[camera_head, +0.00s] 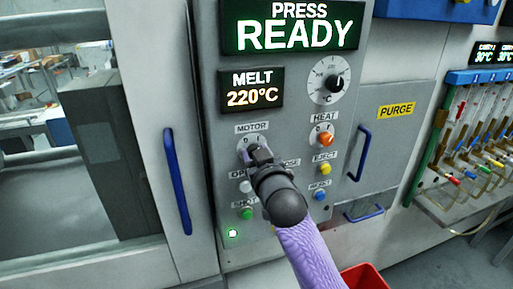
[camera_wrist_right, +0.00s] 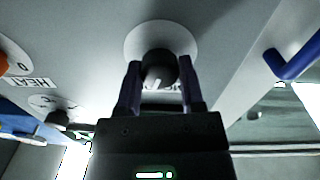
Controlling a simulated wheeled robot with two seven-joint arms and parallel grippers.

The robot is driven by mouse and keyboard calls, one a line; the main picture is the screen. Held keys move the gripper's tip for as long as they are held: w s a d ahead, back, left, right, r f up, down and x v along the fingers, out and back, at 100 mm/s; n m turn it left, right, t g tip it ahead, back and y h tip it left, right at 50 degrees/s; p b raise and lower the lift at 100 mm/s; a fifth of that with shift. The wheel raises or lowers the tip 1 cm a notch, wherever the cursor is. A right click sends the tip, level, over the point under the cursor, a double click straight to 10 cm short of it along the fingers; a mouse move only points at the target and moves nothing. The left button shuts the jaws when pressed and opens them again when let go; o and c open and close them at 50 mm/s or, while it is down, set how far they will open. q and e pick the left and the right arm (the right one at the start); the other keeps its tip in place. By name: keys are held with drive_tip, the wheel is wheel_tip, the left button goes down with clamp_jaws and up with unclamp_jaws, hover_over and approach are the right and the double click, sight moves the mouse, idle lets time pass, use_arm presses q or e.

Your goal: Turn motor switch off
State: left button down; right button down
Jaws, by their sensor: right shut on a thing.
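The motor switch is a dark round knob on a pale disc under the MOTOR label (camera_head: 252,127) on the grey press panel. In the right wrist view the motor knob (camera_wrist_right: 157,66) sits between the two fingers. My right gripper (camera_head: 255,153) reaches up to the panel from below and is shut on the knob; it also shows in the right wrist view (camera_wrist_right: 158,85). A white mark on the knob shows between the fingertips. In the head view my gripper hides most of the knob and disc. My left gripper is not in view.
Right of the motor knob is the orange heat knob (camera_head: 325,138), with a yellow eject button (camera_head: 325,169) and blue reset button (camera_head: 320,195) below. A green button (camera_head: 247,214) is lower left. Blue handles stand left (camera_head: 177,182) and right (camera_head: 360,153). A red bin (camera_head: 366,278) is below.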

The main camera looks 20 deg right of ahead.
drive_tip(key=shift+n+p, duration=2.1)
drive_tip(key=shift+n, duration=3.2)
drive_tip(key=shift+c, duration=1)
unclamp_jaws()
